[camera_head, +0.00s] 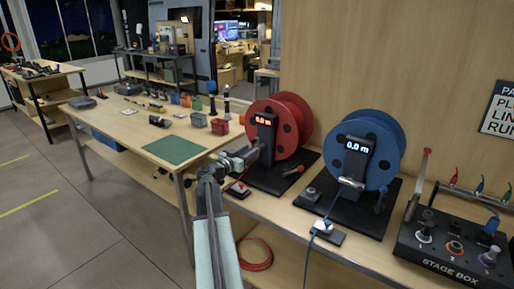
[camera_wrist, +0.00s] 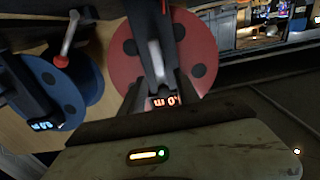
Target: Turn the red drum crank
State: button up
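The red drum (camera_head: 296,107) stands on a dark base, with a dark post in front of it whose lit display (camera_head: 264,120) reads 0.0 m. My gripper (camera_head: 256,158) is in front of the post, at its lower part. In the wrist view the red drum (camera_wrist: 190,50) appears upside down. My gripper's dark fingers (camera_wrist: 160,95) are apart, with the display between them. A grey bar (camera_wrist: 156,50), perhaps the crank arm, lies ahead between the fingers; contact cannot be told. A red-gripped lever (camera_head: 293,170) is at the base's right side; it also shows in the wrist view (camera_wrist: 68,40).
The blue drum (camera_head: 375,125) stands close on the right, with its crank and cable. The stage box (camera_head: 455,245) is farther right. A green mat (camera_head: 173,150) and small containers lie on the table to the left. Free floor lies left.

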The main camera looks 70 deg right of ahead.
aim_at(256, 146)
jog(key=x, duration=0.5)
jog(key=shift+s+d, duration=0.1)
jog(key=shift+d, duration=0.3)
grip_shut()
jog(key=shift+m, duration=0.4)
